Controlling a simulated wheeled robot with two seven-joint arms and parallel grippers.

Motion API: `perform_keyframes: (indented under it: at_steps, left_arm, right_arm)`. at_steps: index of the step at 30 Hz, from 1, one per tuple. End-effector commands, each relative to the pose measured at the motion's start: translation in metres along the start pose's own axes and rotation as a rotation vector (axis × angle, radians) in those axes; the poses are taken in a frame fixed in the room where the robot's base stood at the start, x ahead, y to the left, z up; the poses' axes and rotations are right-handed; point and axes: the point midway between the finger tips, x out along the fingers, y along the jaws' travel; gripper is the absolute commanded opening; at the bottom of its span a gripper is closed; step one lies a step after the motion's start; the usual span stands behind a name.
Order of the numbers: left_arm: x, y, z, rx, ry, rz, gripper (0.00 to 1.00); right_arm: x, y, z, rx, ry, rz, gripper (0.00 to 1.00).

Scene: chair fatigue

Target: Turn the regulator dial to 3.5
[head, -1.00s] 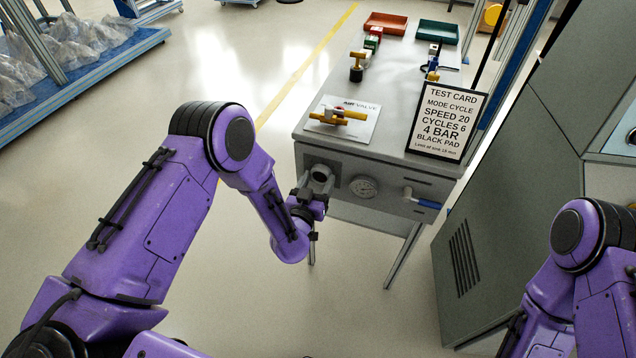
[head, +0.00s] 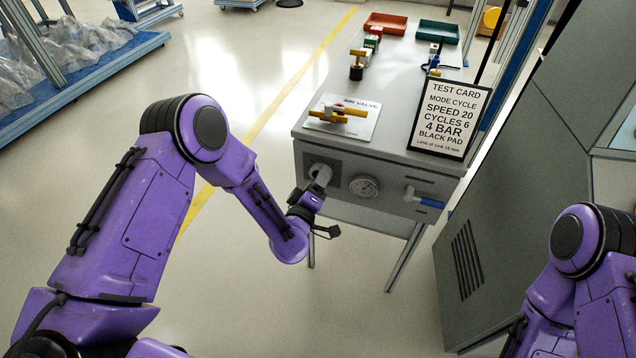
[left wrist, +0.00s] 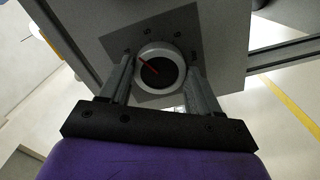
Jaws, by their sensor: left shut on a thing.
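The regulator dial (left wrist: 161,72) is a round knob with a light rim, a dark face and a red pointer line. It sits on a dark square plate on the grey bench front. In the head view my left gripper (head: 317,184) is at the left of the bench front, partly covering the dial. My right gripper is out of view.
A round gauge (head: 364,187) and a blue-handled valve (head: 424,198) are right of the dial. On the bench top (head: 405,95) are a yellow-handled air valve (head: 338,114) and a test card (head: 449,118) reading 4 BAR. A grey cabinet (head: 500,215) stands at right.

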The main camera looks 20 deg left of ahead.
Motion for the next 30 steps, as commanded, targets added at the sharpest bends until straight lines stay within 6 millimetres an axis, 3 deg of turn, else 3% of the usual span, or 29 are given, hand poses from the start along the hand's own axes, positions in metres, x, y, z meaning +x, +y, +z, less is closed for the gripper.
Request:
perform_keyframes:
  at_steps: [15, 30]
  left_arm:
    - [-0.001, -0.002, 0.001, -0.461, 0.0, -0.002, 0.32]
    - [-0.001, 0.0, 0.001, -0.683, -0.002, -0.002, 0.32]
  right_arm:
    - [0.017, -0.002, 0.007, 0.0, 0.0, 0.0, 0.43]
    - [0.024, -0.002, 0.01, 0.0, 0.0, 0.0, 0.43]
